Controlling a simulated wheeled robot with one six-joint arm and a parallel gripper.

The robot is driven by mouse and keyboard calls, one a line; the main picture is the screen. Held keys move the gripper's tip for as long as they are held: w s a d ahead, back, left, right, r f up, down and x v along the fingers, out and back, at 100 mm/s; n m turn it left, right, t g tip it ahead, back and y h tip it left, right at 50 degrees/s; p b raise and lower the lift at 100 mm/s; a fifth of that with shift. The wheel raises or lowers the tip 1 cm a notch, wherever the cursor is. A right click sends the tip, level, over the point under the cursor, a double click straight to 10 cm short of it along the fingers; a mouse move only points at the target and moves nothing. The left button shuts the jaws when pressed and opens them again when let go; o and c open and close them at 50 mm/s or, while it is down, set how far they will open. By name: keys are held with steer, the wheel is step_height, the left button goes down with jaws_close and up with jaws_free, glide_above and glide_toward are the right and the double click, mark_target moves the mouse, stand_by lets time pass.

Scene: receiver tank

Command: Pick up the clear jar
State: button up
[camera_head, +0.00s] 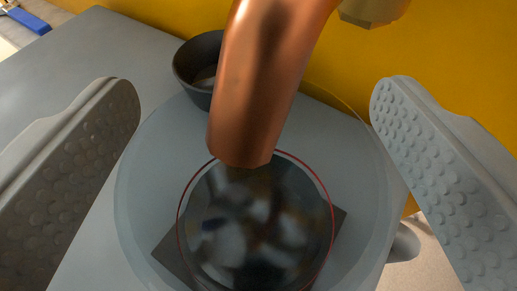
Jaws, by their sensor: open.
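The clear jar (150,195) is a wide, see-through round vessel in the lower middle of the view, standing on the grey surface. A circle with a thin red rim (331,215) shows within its outline, with a dark, blurry reflective middle. My gripper (255,120) is open, with one grey studded finger on each side of the jar. The fingers look apart from it, but how near they are in depth I cannot tell. A copper pipe (262,85) comes down from the top and overlaps the jar in the view.
A dark grey bowl (188,62) stands behind the jar, left of the pipe. A yellow wall (440,50) is at the back right. A brass-coloured fitting (372,10) shows at the top. A blue-handled object (28,20) lies far left. The grey counter (90,50) is clear at left.

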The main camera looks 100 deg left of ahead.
steer(key=shift+a+f, duration=0.1)
steer(key=shift+a, duration=0.3)
steer(key=c, duration=1.3)
steer(key=shift+o, duration=0.2)
steer(key=shift+d, duration=0.1)
steer(key=w+d, duration=0.3)
steer(key=d, duration=1.2)
steer(key=w+d, duration=0.3)
steer(key=d, duration=1.3)
steer(key=shift+d, duration=0.15)
